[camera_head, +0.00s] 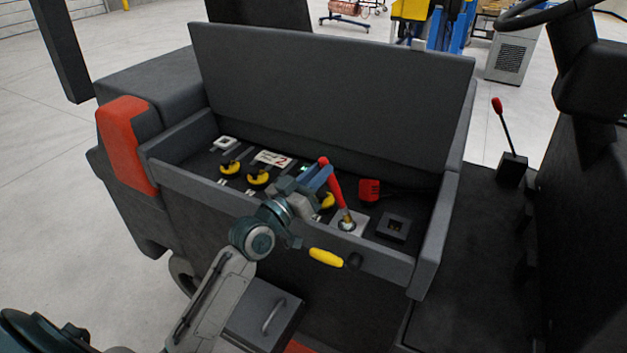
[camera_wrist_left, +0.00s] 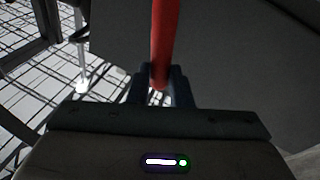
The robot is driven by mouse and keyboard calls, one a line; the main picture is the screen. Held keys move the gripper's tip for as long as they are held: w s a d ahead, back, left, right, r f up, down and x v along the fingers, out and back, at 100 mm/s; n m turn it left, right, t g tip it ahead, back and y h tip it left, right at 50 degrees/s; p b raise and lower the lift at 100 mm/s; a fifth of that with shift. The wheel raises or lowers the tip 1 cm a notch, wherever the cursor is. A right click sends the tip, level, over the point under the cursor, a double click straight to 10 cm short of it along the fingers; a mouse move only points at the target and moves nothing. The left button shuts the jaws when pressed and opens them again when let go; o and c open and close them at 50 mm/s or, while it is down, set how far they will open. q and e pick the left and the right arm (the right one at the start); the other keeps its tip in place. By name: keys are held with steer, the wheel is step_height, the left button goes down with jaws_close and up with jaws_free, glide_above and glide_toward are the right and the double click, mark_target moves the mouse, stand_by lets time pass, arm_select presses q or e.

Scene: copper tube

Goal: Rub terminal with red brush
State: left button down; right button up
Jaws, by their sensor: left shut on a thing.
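My left gripper (camera_head: 318,179) is shut on the red handle of the brush (camera_head: 337,190), above the open compartment. The brush leans, with its lower end down at the right. That end meets or hides a brass-coloured terminal (camera_head: 347,226) on a pale square plate; I cannot tell if they touch. In the left wrist view, the red handle (camera_wrist_left: 162,45) stands between the two dark fingers (camera_wrist_left: 160,90). The bristles are too small to make out. My right gripper is not in view.
The compartment has a raised front wall (camera_head: 205,190) and a tall back panel (camera_head: 335,85). Inside are yellow knobs (camera_head: 259,177), a red block (camera_head: 369,190) and a dark square socket (camera_head: 393,227). A yellow handle (camera_head: 326,257) shows before the front wall. A red-topped lever (camera_head: 497,105) stands at right.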

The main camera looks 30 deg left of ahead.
arm_select(q)
steer(key=shift+w+d, duration=0.1)
steer(key=shift+w, duration=0.75)
steer(key=shift+s+d+r, duration=0.1)
steer(key=shift+d, duration=0.2)
steer(key=shift+s+p, duration=0.55)
steer(key=shift+s, duration=2.5)
steer(key=w+b, duration=0.3)
steer(key=w, duration=0.3)
steer(key=shift+w+f, duration=0.15)
steer(key=shift+f, duration=0.05)
steer(key=shift+r, duration=0.15)
